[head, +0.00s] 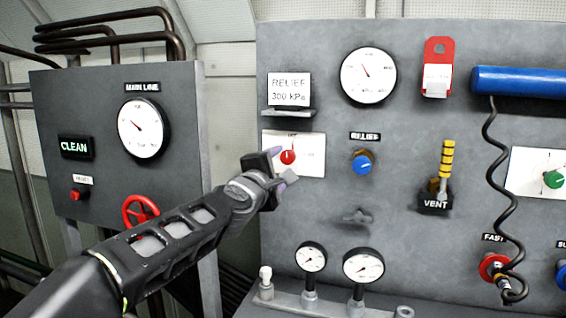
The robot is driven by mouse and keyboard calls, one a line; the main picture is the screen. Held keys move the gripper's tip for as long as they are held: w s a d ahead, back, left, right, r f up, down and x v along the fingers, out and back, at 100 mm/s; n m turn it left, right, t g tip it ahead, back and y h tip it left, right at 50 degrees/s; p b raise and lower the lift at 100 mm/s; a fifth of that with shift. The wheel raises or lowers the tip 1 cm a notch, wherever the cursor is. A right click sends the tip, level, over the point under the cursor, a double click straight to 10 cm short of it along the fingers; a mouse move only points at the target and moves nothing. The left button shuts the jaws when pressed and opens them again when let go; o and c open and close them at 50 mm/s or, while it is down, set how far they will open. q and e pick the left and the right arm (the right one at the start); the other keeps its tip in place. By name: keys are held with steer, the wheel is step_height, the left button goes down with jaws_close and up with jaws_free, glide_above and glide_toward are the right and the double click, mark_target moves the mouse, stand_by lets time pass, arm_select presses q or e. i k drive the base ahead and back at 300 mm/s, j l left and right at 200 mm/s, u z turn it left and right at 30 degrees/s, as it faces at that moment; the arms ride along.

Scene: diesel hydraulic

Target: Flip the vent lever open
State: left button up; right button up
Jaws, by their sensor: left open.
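The vent lever (446,160) is a yellow and black striped handle on the grey panel, right of centre. It stands upright above a black block labelled VENT (435,203). My left gripper (283,170) is open in front of the white plate with the red knob, well to the left of the lever and not touching it. Its fingers are partly hidden by its own wrist. My right gripper is not in view.
A blue relief knob (362,163) lies between my left gripper and the lever. A black coiled cord (493,180) hangs from a blue cylinder (520,81) right of the lever. Small gauges (363,266) stand below. A left cabinet (110,90) carries the main line gauge.

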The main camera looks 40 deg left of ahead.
mark_target(448, 146)
steer(key=k+l, duration=0.25)
steer(key=k, duration=0.25)
steer(key=k+l, duration=0.25)
steer(key=k, duration=0.2)
